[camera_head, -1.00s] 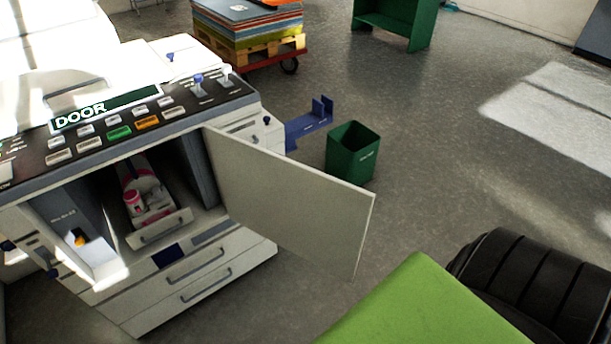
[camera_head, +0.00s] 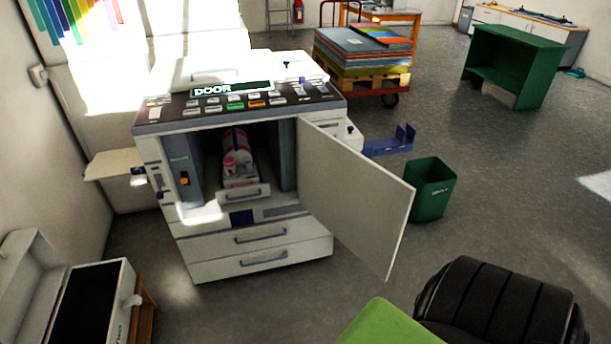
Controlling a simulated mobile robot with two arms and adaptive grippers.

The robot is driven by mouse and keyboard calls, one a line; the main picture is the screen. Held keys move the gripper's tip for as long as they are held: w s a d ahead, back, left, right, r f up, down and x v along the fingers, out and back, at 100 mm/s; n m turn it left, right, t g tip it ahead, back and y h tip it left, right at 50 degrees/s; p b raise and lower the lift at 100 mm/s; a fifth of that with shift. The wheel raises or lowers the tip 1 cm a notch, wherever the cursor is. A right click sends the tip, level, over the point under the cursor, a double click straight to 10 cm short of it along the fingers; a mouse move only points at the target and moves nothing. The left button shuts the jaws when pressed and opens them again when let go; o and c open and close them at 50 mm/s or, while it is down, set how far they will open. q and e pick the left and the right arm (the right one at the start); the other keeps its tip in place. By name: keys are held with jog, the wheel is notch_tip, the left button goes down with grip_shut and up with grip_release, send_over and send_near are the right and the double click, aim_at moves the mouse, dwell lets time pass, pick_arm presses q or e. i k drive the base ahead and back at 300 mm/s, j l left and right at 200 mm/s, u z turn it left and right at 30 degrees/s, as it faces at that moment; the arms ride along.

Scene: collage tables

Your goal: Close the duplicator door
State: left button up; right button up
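The duplicator (camera_head: 262,243) stands left of centre, its display reading "DOOR". Its pale door (camera_head: 358,195) is swung wide open, hinged at the right side of the front opening and projecting toward the lower right. Inside the open compartment sits a pink and white drum or cartridge (camera_head: 238,155) above a pull handle. Neither of my grippers shows in the head view, and nothing touches the door.
A green bin (camera_head: 432,190) stands right of the door. A green and black padded thing (camera_head: 500,305) fills the lower right. A paper-laden cart (camera_head: 362,62) and a green shelf (camera_head: 512,65) are behind. A white machine (camera_head: 95,300) is at lower left. Floor before the duplicator is clear.

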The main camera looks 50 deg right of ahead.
aim_at(367, 207)
jog(key=l+u, duration=0.45)
jog(key=l, duration=2.9)
jog(key=k+l, duration=0.1)
jog(key=l, duration=0.6)
